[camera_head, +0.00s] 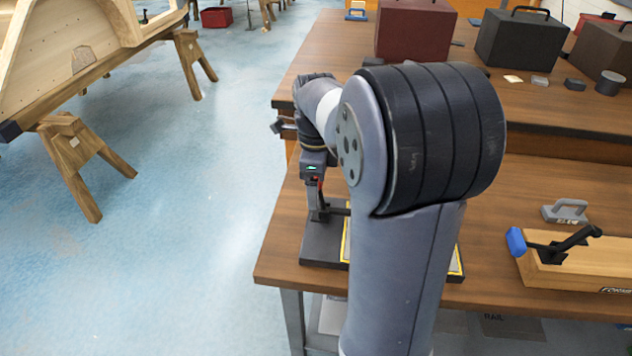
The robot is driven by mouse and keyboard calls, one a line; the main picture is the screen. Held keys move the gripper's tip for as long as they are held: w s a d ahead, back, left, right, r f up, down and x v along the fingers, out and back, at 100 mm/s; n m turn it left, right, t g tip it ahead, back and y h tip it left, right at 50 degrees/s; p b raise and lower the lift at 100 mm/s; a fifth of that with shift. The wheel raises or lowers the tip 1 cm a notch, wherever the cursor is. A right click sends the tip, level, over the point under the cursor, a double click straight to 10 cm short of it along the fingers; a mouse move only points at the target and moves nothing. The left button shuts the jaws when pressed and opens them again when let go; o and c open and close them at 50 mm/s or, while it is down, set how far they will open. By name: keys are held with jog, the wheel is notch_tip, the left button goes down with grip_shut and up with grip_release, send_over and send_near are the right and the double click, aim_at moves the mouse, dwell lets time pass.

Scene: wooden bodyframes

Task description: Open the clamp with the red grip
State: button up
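My gripper (314,178) points down at the left end of the wooden workbench (285,240), mostly behind my own arm. Its fingers are too small and dark to show whether they are open or shut. A dark clamp (322,214) stands under it on a black base plate (321,245) with yellow edging. A small bit of red shows right at my fingers and may be the clamp's red grip; I cannot tell whether my fingers touch it. My arm hides the right part of the base plate.
Another clamp with a blue grip (516,241) sits on a wooden block (580,268) at the right. A grey handled tool (565,211) lies behind it. Toolboxes (515,40) stand on the raised back bench. Open blue floor (190,240) and wooden trestles (80,160) are at the left.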

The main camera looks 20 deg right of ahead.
jog(key=c, duration=1.4)
